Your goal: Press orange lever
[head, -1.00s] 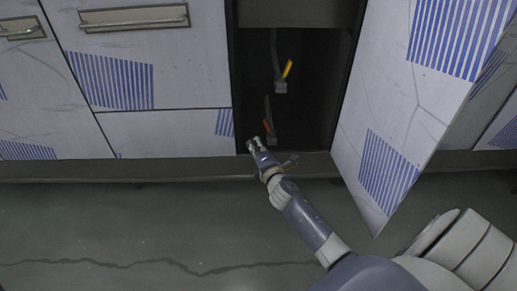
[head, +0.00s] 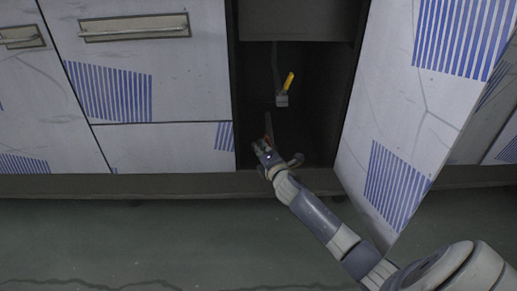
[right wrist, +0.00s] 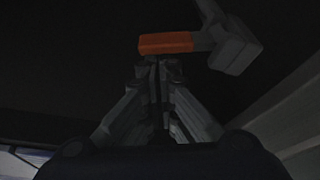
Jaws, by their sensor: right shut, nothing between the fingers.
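The orange lever (right wrist: 166,43) shows in the right wrist view, joined at its right end to a grey valve body (right wrist: 234,48). It lies roughly level in that picture, just beyond the fingertips. My right gripper (right wrist: 155,62) is shut and empty, with its tips close below the lever; I cannot tell whether they touch. In the head view my right gripper (head: 262,146) is inside the open cabinet near its lower left, and it hides the orange lever there. My left gripper is in neither view.
A yellow lever (head: 289,80) on another grey valve (head: 282,100) hangs higher inside the dark cabinet. The open door (head: 405,120) stands to the right of my arm. The cabinet's bottom ledge (head: 150,186) runs below the opening.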

